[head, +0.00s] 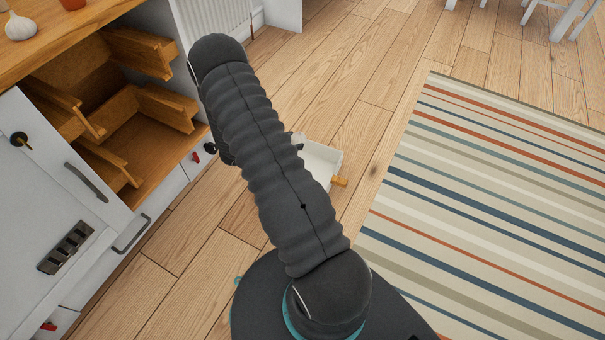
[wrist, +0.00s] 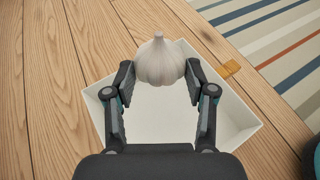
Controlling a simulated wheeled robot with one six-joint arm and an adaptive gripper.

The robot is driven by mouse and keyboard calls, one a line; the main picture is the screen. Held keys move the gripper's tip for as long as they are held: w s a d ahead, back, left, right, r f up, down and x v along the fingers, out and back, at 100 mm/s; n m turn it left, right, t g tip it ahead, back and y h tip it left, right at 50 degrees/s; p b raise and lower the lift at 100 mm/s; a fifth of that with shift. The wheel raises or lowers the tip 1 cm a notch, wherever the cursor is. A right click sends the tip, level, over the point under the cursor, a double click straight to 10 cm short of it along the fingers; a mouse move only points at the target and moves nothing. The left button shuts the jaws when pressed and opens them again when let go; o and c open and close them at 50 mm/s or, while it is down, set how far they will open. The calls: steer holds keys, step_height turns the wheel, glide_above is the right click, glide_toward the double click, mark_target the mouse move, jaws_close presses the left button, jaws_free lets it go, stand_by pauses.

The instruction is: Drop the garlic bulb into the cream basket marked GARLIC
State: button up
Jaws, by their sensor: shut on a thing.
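My gripper (wrist: 159,72) is shut on a white garlic bulb (wrist: 158,60), its stem end toward the top of the wrist view. Below the bulb in that view is an open cream basket (wrist: 240,122) with a plain light interior. The bulb appears above the basket; the exact height is hard to tell. The basket stands on the floor and also shows in the head view (head: 325,158), partly behind my arm. A small tan tag (wrist: 230,68) sticks out from its side; no GARLIC lettering is readable.
A wooden worktop (head: 50,38) at upper left carries another garlic bulb (head: 20,27) and a terracotta item (head: 73,4). A striped rug (head: 490,200) lies right of the basket, with bare floor around.

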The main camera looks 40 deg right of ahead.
steer(key=shift+s+d+f+m+g, duration=0.2)
steer(key=shift+s+f+m+g, duration=0.1)
steer(key=shift+s+f, duration=0.15)
steer(key=shift+s+d+f+m+g, duration=0.2)
steer(key=shift+s+f+g, duration=0.15)
steer(key=shift+f, duration=0.2)
step_height(320, 180, down, 6)
steer(key=b, duration=0.3)
steer(key=shift+r, duration=0.2)
steer(key=o, duration=1.1)
steer(key=shift+o, duration=0.2)
steer(key=v, duration=1.2)
steer(key=shift+r, duration=0.15)
